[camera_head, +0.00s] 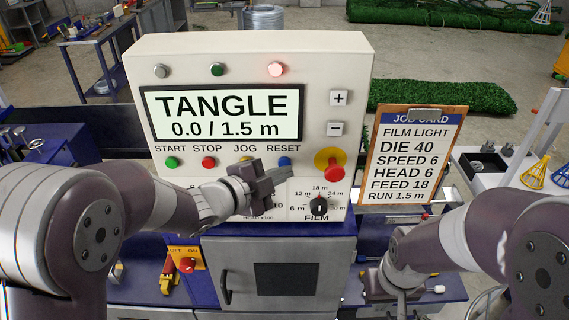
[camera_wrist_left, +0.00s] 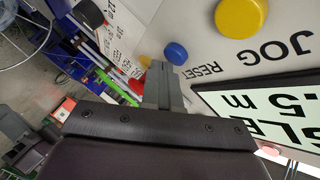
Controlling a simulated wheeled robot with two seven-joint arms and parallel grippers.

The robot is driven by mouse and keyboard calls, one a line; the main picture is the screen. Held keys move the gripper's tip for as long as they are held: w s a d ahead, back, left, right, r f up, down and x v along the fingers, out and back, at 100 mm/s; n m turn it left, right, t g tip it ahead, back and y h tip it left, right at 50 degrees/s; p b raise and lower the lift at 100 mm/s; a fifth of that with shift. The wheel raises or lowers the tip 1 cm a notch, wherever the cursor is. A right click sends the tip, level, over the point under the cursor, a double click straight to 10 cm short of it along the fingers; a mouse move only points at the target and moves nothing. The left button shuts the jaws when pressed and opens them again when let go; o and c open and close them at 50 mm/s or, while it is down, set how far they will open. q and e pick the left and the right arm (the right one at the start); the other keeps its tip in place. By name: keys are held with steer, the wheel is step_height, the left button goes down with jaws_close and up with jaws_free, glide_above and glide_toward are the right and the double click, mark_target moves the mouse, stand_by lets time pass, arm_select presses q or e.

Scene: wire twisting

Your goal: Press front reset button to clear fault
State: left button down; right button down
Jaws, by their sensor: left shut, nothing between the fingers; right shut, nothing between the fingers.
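The beige control panel (camera_head: 320,70) shows "TANGLE 0.0 / 1.5 m" on its display (camera_head: 222,115). The blue RESET button (camera_head: 284,161) is at the right end of the button row under the display. It also shows in the left wrist view (camera_wrist_left: 176,53). My left gripper (camera_head: 284,174) is shut and empty, its fingertips just below the RESET button in the head view. In the left wrist view its fingertips (camera_wrist_left: 158,70) appear beside the blue button; I cannot tell whether they touch it. My right gripper (camera_head: 401,297) is shut, low at the right, away from the panel buttons.
The yellow JOG button (camera_head: 247,160) is left of RESET. A red emergency knob (camera_head: 329,165) and the black FILM dial (camera_head: 319,206) are close to my left gripper. The red lamp (camera_head: 276,69) glows. A job card clipboard (camera_head: 408,155) stands right of the panel.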

arm_select(q)
steer(key=shift+w, duration=0.4)
stand_by(0.5)
steer(key=shift+s+b, duration=0.3)
steer(key=shift+s, duration=0.55)
steer(key=shift+s, duration=0.1)
steer(key=s+b, duration=0.1)
steer(key=s, duration=0.3)
steer(key=shift+s, duration=0.4)
stand_by(0.4)
